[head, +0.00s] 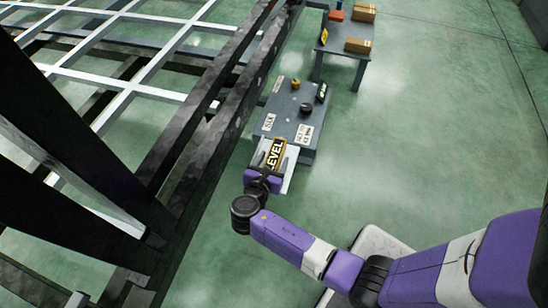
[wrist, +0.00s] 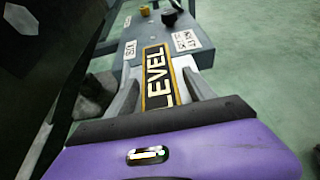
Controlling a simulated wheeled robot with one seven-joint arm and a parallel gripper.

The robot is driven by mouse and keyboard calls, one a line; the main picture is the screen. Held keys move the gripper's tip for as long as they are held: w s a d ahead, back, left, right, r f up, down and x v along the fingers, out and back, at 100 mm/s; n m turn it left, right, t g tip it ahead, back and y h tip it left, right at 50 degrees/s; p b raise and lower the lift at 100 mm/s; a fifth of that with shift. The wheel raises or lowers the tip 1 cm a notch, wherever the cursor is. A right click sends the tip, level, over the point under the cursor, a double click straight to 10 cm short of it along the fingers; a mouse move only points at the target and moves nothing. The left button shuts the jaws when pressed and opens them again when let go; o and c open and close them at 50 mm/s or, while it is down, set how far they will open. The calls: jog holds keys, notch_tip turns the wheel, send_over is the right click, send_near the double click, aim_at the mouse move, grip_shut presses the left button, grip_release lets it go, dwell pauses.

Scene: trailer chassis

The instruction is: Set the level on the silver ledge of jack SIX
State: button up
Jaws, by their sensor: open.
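The level (head: 274,153) is a black bar with a yellow border and the word LEVEL. It also shows in the wrist view (wrist: 156,75), lying lengthwise between the fingers of my gripper (head: 275,160). The fingers are open, one on each side of the level, with gaps visible in the wrist view. The level's far end is at the near edge of the grey jack (head: 288,128), by its SIX label (wrist: 130,49). A pale strip beside the level (wrist: 183,63) may be the silver ledge; the level and fingers hide most of it, and I cannot tell full contact.
A second label (head: 304,135), a dark knob (head: 304,108) and a yellow knob (head: 295,84) are on the jack's top. Dark chassis beams (head: 215,115) run close on the left. A grey table (head: 343,49) with boxes stands beyond. The green floor at right is clear.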

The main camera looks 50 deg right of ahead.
jog(key=p+v, duration=0.4)
jog(key=v, duration=0.6)
jog(key=s+a+f+m+t+y, duration=0.1)
jog(key=s+a+f+m+y, duration=0.45)
jog(key=s, duration=0.45)
jog(key=s+a+r+m+t+y, duration=0.2)
jog(key=s+a+m+y, duration=0.25)
jog(key=s, duration=0.25)
jog(key=s+r+m+t+y, duration=0.1)
jog(key=r+m, duration=0.3)
jog(key=r, duration=0.5)
jog(key=s+r+m+t, duration=0.3)
jog(key=r+m+t, duration=0.1)
jog(key=r, duration=0.5)
jog(key=s+r+m+t+y, duration=0.1)
jog(key=r+m, duration=0.3)
jog(key=r, duration=0.6)
jog(key=shift+s+a+t+y, duration=0.3)
jog(key=shift+s+t, duration=0.15)
jog(key=shift+t, duration=0.25)
jog(key=shift+r, duration=0.15)
notch_tip(320, 180, up, 31)
jog(key=p, duration=3.1)
